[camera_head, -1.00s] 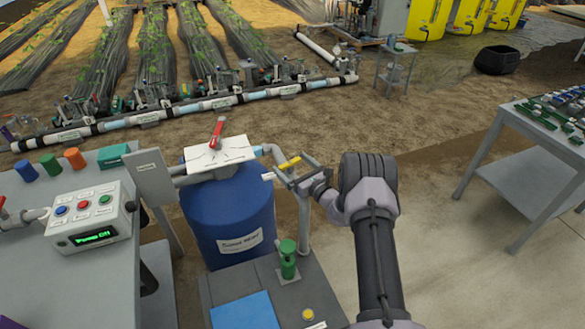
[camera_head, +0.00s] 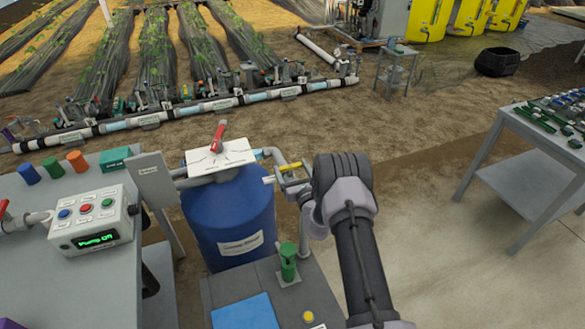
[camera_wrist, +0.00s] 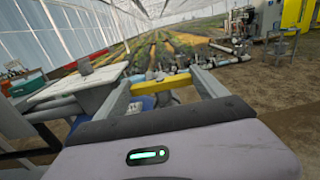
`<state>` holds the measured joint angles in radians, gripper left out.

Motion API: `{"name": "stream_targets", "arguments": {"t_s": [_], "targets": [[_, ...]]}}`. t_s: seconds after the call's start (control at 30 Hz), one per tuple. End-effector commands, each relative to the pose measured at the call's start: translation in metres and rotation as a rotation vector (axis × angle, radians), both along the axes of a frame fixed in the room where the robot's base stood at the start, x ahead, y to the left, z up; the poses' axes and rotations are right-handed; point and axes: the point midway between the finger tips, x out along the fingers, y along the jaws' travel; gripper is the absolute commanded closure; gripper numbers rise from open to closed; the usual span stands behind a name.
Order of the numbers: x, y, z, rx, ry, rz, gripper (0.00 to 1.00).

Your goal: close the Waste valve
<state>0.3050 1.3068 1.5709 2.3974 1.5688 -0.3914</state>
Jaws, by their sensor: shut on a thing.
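The Waste valve shows as a yellow lever (camera_head: 291,167) on the pipe to the right of the blue tank. No readable Waste label shows. My gripper (camera_head: 289,177) reaches in from the right, with its fingers at the lever. In the wrist view the yellow lever (camera_wrist: 165,83) lies crosswise between the two grey fingers of my gripper (camera_wrist: 160,82), which are shut on it. The valve body is mostly hidden behind the fingers and lever.
The blue tank (camera_head: 230,222) carries a white plate with a red lever (camera_head: 218,137). A control box (camera_head: 95,218) reading "Pump Off" stands on the left bench. A green-capped fitting (camera_head: 288,262) stands in front. A tool table (camera_head: 540,140) is at right, with open floor between.

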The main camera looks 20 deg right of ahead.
Motion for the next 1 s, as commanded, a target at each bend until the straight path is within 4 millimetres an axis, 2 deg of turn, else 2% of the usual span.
{"name": "stream_targets", "arguments": {"t_s": [0.23,0.27,0.33,0.57,0.67,0.77,1.0], "targets": [[0.0,0.0,0.0,0.001,-0.001,-0.002,0.59],[0.0,-0.001,0.0,0.001,-0.001,-0.002,0.12],[0.0,0.0,0.0,0.001,-0.001,-0.002,0.0],[-0.001,0.0,0.0,0.001,-0.001,-0.001,0.0],[-0.008,0.0,0.0,0.002,0.001,-0.001,0.0],[-0.025,0.0,0.002,0.002,0.003,-0.002,0.0],[-0.09,0.002,0.003,0.004,0.005,-0.003,0.0]]}}
